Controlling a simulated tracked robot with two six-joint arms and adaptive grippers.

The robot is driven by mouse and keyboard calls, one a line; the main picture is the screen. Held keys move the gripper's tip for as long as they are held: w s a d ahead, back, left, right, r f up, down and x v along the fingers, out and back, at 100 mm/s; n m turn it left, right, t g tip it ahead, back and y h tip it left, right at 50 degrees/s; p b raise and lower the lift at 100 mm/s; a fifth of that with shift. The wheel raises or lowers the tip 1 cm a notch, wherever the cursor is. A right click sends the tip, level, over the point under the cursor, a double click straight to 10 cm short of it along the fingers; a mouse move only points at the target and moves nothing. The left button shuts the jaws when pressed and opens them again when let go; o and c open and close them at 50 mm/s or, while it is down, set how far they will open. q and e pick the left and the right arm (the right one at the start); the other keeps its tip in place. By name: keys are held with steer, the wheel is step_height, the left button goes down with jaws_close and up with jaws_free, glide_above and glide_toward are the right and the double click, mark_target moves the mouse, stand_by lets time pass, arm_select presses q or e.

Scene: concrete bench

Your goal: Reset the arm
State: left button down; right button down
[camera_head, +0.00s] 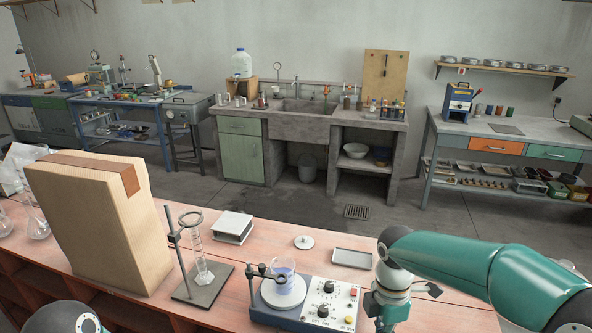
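My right arm (485,270) is teal and grey. It comes in from the right edge, and a joint bends downward beside the hotplate stirrer (318,303).

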steer(key=s+a+f+m+g+y, duration=0.1)
steer(key=s+a+f+m+y, duration=0.15)
steer(key=s+f+m, duration=0.8)
steer(key=s+a+f+m+y, duration=0.2)
steer(key=s+a+f+m, duration=0.3)
steer(key=s+f, duration=0.9)
steer(key=w+d+f+m+t, duration=0.1)
steer(key=w+d+m+t, duration=0.1)
steer(key=w+m, duration=0.4)
steer(key=shift+f+m+t, duration=0.3)
steer(key=shift+m+t, duration=0.1)
steer(key=shift+m, duration=0.05)
